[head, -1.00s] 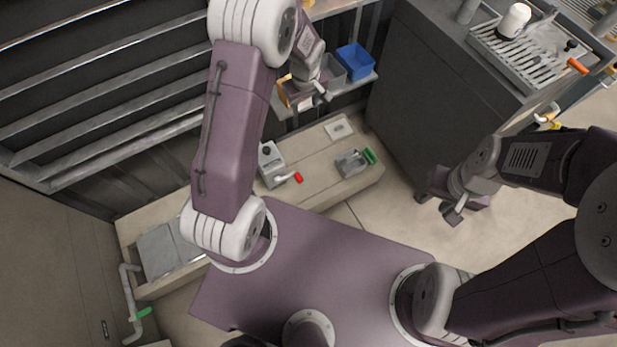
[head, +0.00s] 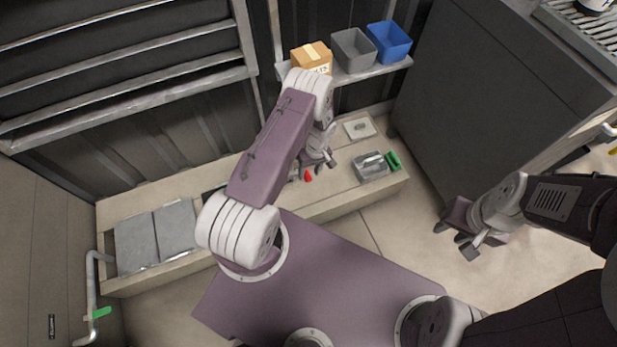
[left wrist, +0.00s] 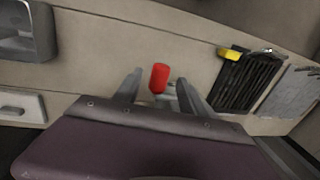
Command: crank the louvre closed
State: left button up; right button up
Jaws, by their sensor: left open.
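The louvre (head: 120,75), dark slats in a grey frame, fills the upper left of the head view; its slats stand tilted with gaps between them. A crank with a red knob (head: 307,175) is on the low beige ledge, its base mostly hidden by my left arm. My left gripper (head: 322,162) is open, pointing down just above and beside the red knob. In the left wrist view the red knob (left wrist: 159,78) appears between the two spread fingers, and I cannot tell whether they touch it. My right gripper (head: 456,240) is open and empty over the floor at the right.
A grey box with a green handle (head: 393,161) is on the ledge right of the crank. A shelf above holds a cardboard box (head: 312,57), a grey bin (head: 353,50) and a blue bin (head: 389,41). A dark cabinet (head: 470,90) stands at right. A white pipe (head: 91,290) is at left.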

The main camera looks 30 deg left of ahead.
pick_arm(q)
notch_tip(320, 180, down, 2)
jog(key=shift+s+a+f+b, duration=0.1)
jog(key=shift+f+b, duration=0.05)
jog(key=shift+b, duration=0.15)
grip_shut()
dwell(1.3)
